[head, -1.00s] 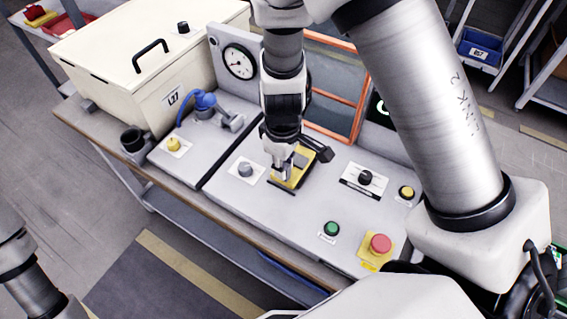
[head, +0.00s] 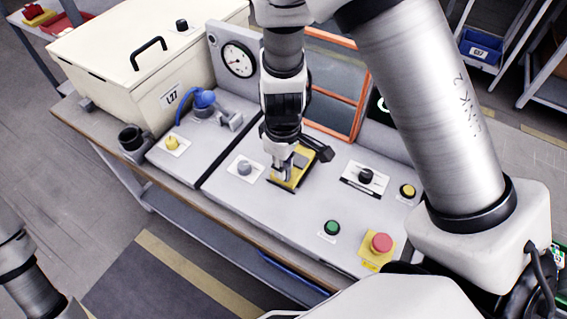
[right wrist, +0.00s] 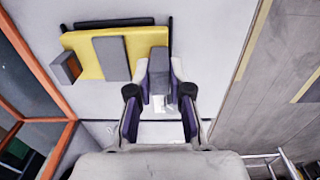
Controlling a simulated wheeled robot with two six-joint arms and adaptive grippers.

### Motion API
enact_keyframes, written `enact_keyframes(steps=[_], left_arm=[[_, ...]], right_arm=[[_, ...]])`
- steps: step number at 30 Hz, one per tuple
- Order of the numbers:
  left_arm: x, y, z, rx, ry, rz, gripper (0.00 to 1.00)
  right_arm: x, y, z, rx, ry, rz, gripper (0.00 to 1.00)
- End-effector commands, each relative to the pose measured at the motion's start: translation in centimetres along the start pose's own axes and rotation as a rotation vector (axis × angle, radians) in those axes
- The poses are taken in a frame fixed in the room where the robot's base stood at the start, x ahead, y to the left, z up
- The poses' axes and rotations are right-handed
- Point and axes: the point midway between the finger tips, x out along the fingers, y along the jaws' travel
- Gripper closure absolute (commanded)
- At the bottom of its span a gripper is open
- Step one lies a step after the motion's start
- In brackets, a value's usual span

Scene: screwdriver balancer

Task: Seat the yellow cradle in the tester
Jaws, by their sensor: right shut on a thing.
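The yellow cradle (head: 291,183) is at the dark-edged place on the tester's grey panel (head: 250,208), below the orange-framed window. In the right wrist view the cradle (right wrist: 80,48) carries grey blocks, and a dark edge shows along its far side. My right gripper (head: 283,168) points down over it. Its purple-padded fingers (right wrist: 160,98) are shut on a grey block at the cradle's near end. I cannot tell whether the cradle lies fully flush. My left gripper is out of view; only part of the left arm shows at the lower left.
A dark latch-like piece (head: 318,149) stands just behind the cradle. A grey knob (head: 245,168) is to its left, a black knob (head: 366,176) to its right. A green button (head: 332,228) and red stop button (head: 381,243) are nearer the front. A cream box (head: 140,80) stands left.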

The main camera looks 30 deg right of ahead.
Motion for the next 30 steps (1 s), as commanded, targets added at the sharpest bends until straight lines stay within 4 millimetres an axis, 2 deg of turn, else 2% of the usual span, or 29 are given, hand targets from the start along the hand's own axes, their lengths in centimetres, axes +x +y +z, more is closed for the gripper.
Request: enact_keyframes(steps=[27, 28, 30], left_arm=[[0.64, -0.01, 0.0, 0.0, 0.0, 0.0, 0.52], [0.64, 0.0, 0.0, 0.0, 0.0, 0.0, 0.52], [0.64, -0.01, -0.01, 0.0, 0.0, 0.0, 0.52]], right_arm=[[0.23, 0.07, -0.14, 0.0, 0.004, 0.003, 1.0], [0.23, 0.07, -0.14, 0.0, 0.005, 0.003, 0.7], [0.25, 0.07, -0.12, 0.0, 0.004, 0.003, 0.52]])
